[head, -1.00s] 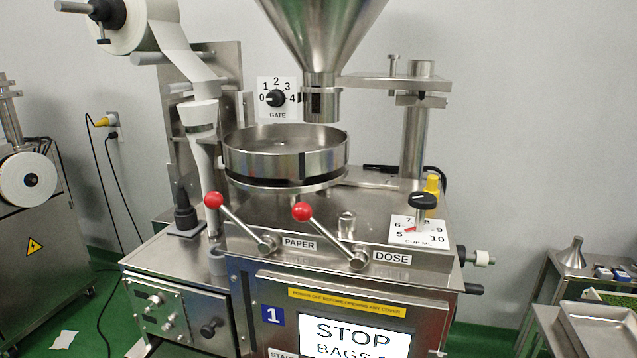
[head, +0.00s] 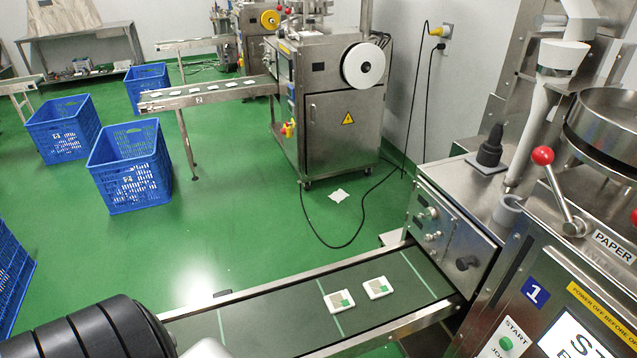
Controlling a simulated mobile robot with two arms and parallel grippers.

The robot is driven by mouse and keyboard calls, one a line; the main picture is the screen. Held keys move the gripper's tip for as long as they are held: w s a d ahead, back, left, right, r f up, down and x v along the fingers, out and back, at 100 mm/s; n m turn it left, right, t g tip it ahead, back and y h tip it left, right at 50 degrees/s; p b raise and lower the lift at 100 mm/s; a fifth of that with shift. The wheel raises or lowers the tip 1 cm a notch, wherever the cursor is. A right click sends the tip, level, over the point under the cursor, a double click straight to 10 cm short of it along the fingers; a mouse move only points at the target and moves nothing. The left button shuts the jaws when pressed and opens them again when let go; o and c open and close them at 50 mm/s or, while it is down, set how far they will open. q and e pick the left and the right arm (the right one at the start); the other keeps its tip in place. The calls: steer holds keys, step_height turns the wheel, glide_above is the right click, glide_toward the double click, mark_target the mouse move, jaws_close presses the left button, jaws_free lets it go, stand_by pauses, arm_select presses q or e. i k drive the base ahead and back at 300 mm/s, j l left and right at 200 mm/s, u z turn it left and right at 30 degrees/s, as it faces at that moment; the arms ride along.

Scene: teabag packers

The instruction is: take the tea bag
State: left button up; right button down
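Two tea bags lie flat on the dark conveyor belt (head: 285,322) at the bottom centre. Both are white with a grey and green patch. The left tea bag (head: 339,301) and the right tea bag (head: 377,288) lie side by side with a small gap. The belt runs out of the steel machine marked 1 (head: 480,235) on the right. A black ribbed part of my arm covers the lower left corner. Neither of my grippers shows.
Blue crates (head: 130,172) stand on the green floor at left. A second machine (head: 340,110) with its own conveyor (head: 205,93) stands behind. A black cable and a white paper scrap (head: 339,195) lie on the floor. Open floor is in the middle.

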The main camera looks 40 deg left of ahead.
mark_target(340, 301)
steer(key=u, duration=1.05)
steer(key=k+j, duration=0.05)
